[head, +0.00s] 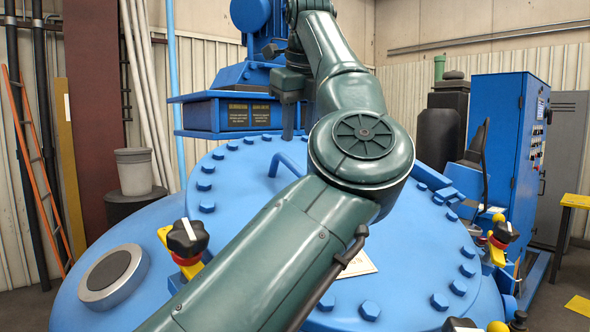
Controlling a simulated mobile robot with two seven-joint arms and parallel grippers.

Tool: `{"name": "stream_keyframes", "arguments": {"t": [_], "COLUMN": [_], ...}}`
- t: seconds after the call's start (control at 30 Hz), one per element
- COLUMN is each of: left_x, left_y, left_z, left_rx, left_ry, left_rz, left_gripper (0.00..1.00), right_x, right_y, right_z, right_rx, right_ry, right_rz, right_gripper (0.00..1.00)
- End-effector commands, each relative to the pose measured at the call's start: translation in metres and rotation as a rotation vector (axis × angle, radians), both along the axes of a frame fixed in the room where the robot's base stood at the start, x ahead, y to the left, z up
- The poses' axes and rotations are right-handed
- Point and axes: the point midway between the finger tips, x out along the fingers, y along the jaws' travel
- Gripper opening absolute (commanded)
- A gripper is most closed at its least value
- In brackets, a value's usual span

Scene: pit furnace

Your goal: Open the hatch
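The hatch (235,215) is a large round blue lid ringed with bolts, and it looks closed. A curved blue handle bar (289,162) stands on its upper left part, partly hidden behind my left arm. My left arm crosses the view from the bottom, bends at the elbow and hides much of the lid's middle. My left gripper (290,132) hangs fingers down just above and behind the handle, and seems apart from it. The fingers are small and seen from behind, so their opening is unclear. My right gripper is not in view.
Black-knobbed yellow clamps flank the lid, one at left (187,240) and one at right (503,235). A blue housing with dark labels (250,112) stands behind the lid. A blue control cabinet (508,140) is at right. A grey bucket (134,172) and orange ladder (38,170) are at left.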

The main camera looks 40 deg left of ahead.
Motion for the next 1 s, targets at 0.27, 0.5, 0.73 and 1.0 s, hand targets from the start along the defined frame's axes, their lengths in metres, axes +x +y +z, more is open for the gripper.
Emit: {"name": "stream_keyframes", "arguments": {"t": [0.27,0.5,0.73,1.0], "left_x": [0.015,0.023,0.025,0.025], "left_y": [0.020,0.032,0.035,0.035], "left_z": [-0.056,-0.085,-0.094,-0.094], "left_rx": [-0.002,0.000,0.001,0.001], "left_ry": [0.003,0.002,0.000,0.000], "left_rz": [0.001,0.001,-0.001,-0.001], "left_gripper": [0.35,0.35,0.35,0.29], "right_x": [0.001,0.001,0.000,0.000], "right_y": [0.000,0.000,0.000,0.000], "right_z": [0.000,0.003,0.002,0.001], "right_rx": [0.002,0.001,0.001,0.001], "right_ry": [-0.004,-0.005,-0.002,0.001], "right_rz": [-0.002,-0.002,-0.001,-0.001], "right_gripper": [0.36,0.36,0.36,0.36]}}
